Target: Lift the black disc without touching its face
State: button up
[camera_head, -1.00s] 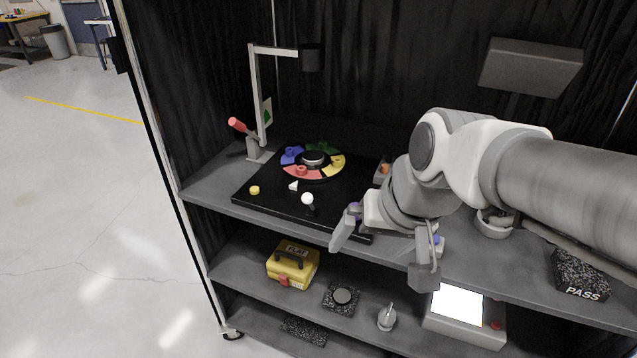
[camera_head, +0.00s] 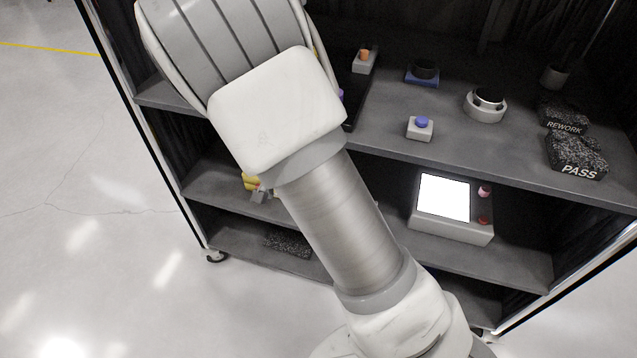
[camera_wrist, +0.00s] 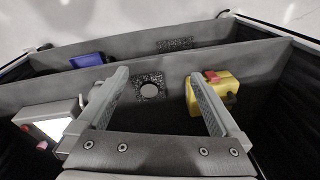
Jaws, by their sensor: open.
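A round disc (camera_wrist: 149,90) lies on a black speckled pad (camera_wrist: 151,78) on the middle shelf. It looks pale grey in the wrist view, perhaps from glare; it is likely the black disc. In that view it sits between the open fingers of my gripper (camera_wrist: 158,76), nearer the left one, and nothing is held. The fingers look apart from it; their height above it is unclear. In the head view my arm hides the disc and most of the gripper.
A yellow case (camera_wrist: 216,92) stands close by the right finger. A lit screen box (camera_head: 450,208) stands on the same shelf at the right. The upper shelf (camera_head: 385,122) overhangs. It carries a blue-button box (camera_head: 420,128), a white ring (camera_head: 486,105) and PASS block (camera_head: 576,157).

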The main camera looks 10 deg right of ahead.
jog(key=w+f+m+t+h+b, duration=0.1)
jog(key=w+f+h+b, duration=0.25)
jog(key=f, duration=1.05)
jog(key=w+d+b, duration=0.1)
jog(key=w+d, duration=0.1)
jog(key=d, duration=0.1)
jog(key=w+d+b, duration=0.1)
jog(key=w+d, duration=0.2)
jog(key=w+d+b, duration=0.1)
jog(key=w+d, duration=0.1)
jog(key=d, duration=0.1)
jog(key=shift+w+d+f, duration=0.1)
jog(key=shift+w+d, duration=0.15)
jog(key=shift+w, duration=0.05)
jog(key=shift+t, duration=0.3)
jog(key=b+x, duration=0.2)
jog(key=x, duration=0.3)
jog(key=shift+d, duration=0.1)
